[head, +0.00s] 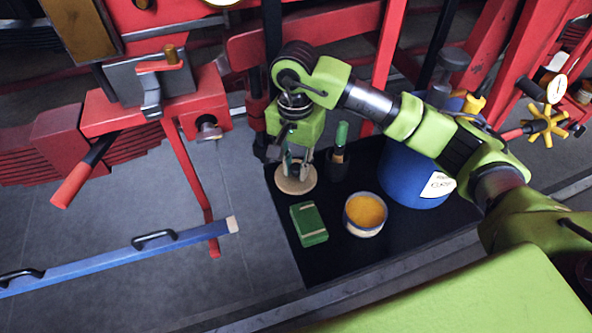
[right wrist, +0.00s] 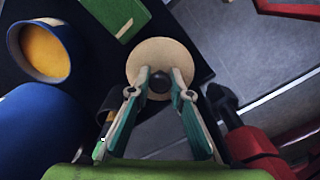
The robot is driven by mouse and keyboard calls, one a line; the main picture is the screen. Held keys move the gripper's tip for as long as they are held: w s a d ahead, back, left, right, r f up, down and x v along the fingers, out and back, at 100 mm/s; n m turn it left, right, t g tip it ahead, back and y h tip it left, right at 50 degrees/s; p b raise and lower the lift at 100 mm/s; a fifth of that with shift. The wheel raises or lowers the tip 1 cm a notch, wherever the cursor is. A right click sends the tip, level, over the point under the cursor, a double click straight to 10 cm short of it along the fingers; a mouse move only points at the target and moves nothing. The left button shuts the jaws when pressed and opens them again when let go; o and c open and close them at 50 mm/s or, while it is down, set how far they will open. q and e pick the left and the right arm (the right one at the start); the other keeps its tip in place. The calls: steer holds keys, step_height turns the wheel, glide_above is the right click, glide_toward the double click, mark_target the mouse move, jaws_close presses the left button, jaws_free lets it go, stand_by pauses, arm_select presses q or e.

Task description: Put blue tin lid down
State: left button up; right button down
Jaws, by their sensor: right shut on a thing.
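My right gripper (head: 295,168) points down and is shut on the dark knob of a round cream lid (head: 297,186). In the right wrist view the fingertips (right wrist: 160,80) close around the knob, with the lid (right wrist: 158,50) spread flat beneath them. The lid is over the left edge of the black mat (head: 340,255); I cannot tell whether it touches the mat. The open tin (head: 365,228), blue and white outside with yellow contents, stands apart to the lower right, and also shows in the right wrist view (right wrist: 18,48). My left gripper is not in view.
A dark bottle with a green top (head: 339,150) stands just right of the gripper. A blue drum (head: 410,180) stands further right. Red frame bars (head: 190,165) rise on the left. The mat's front is clear.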

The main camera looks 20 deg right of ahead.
mark_target(296, 175)
steer(key=f+p, duration=0.2)
steer(key=f, duration=0.1)
steer(key=shift+w+d, duration=0.1)
steer(key=shift+w, duration=0.25)
steer(key=shift+f, duration=0.5)
steer(key=shift+f, duration=0.1)
steer(key=shift+f, duration=0.15)
steer(key=c, duration=1.8)
jaws_free()
steer(key=shift+c, duration=0.2)
steer(key=shift+r, duration=0.2)
